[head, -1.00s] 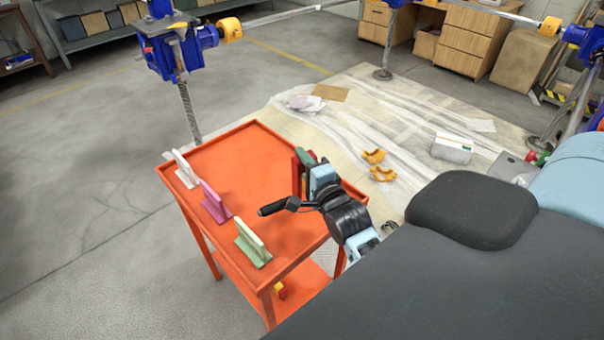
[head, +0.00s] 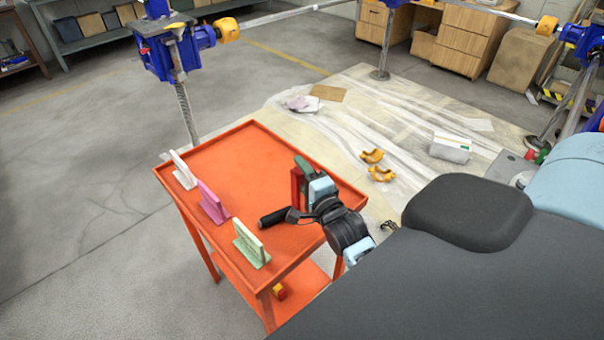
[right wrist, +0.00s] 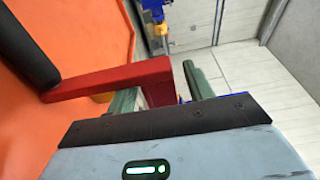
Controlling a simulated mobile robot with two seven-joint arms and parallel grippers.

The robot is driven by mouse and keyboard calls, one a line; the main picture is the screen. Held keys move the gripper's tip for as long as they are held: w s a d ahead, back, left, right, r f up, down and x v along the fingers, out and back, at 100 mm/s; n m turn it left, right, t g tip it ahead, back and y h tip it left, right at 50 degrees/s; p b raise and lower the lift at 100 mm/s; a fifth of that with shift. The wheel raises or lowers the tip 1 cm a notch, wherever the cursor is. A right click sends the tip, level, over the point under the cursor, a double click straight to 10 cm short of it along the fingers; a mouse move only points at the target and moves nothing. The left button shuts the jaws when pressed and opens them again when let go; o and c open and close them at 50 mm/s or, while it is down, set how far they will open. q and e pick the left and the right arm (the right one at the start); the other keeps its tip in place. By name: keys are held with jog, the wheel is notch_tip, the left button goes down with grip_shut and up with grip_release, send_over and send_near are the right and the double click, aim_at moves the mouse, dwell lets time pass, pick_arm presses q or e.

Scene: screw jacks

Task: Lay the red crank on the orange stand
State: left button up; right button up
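The red crank (head: 296,186) is in my right gripper (head: 304,177), over the right part of the orange cart top. Its black handle (head: 274,216) points left. In the right wrist view, the crank's red arm (right wrist: 105,80) runs to an end block between the green fingers (right wrist: 158,85), which are closed around it. A small yellow-orange patch (right wrist: 102,97) shows under the arm; it may be part of the orange stand, but I cannot tell. No orange stand shows clearly in the head view; my gripper and the crank may hide it. My left gripper is out of view.
White (head: 183,170), pink (head: 212,203) and green (head: 250,243) stands line the cart's left and front side. The orange cart top (head: 235,160) is bare at the back. A small red and yellow thing (head: 279,292) is on the lower shelf.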

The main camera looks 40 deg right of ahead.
jog(key=shift+r, duration=0.15)
jog(key=shift+s+a, duration=0.1)
jog(key=shift+s, duration=0.2)
jog(key=v, duration=1.1)
jog(key=shift+s+b, duration=0.2)
jog(key=shift+b, duration=0.15)
jog(key=s+a+f+n+g+y, duration=0.3)
jog(key=s+a+f+n+g, duration=0.2)
jog(key=s+f+n, duration=0.6)
jog(key=s+a+f+n+g+y, duration=0.2)
jog(key=s+a+f+n+g, duration=0.3)
jog(key=s+a+f+n, duration=0.4)
jog(key=s+f+n, duration=0.2)
jog(key=s+f, duration=0.3)
jog(key=shift+y, duration=0.4)
